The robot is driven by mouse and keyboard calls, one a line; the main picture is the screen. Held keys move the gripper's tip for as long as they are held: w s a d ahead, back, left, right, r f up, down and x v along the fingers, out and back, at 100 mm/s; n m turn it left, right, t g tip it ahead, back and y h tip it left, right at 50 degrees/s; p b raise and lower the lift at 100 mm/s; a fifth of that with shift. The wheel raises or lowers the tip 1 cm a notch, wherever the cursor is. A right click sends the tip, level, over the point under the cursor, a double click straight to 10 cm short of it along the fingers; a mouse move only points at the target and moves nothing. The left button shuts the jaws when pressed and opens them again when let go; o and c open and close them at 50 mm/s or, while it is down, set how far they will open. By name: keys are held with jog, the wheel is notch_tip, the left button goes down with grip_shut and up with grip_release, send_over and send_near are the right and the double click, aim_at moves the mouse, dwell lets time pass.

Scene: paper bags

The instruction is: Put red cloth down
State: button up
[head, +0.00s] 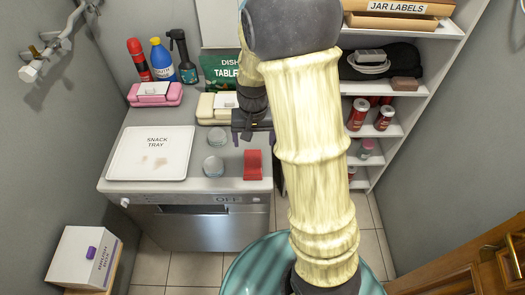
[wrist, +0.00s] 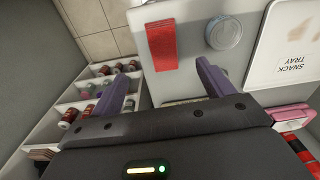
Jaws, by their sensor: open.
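The red cloth (head: 253,164) lies folded in a narrow strip on the grey counter (head: 140,113), near its front right corner. It also shows in the wrist view (wrist: 162,46), with nothing gripping it. My gripper (head: 253,138) is open and empty, behind the cloth and apart from it in the head view. In the wrist view the two purple fingers of my gripper (wrist: 168,68) are spread wide, with the cloth beyond their tips. My arm hides part of the counter's back right.
Sponge boxes (head: 155,94) and bottles (head: 187,70) stand at the back. A shelf unit (head: 430,85) with cans is right. Some counter around the cloth is bare.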

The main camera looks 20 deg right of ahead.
jog(key=s+r+n+t, duration=0.2)
jog(key=s+r+n, duration=0.1)
jog(key=s, duration=0.9)
jog(key=shift+r, duration=0.7)
jog(key=shift+o, duration=0.6)
jog(key=m+g, duration=0.2)
jog(key=m, duration=0.2)
send_over(252, 164)
jog(key=shift+w+d+f, duration=0.1)
jog(key=shift+f, duration=0.45)
notch_tip(252, 164, down, 12)
jog(key=shift+f+p, duration=0.15)
jog(key=shift+p, duration=0.3)
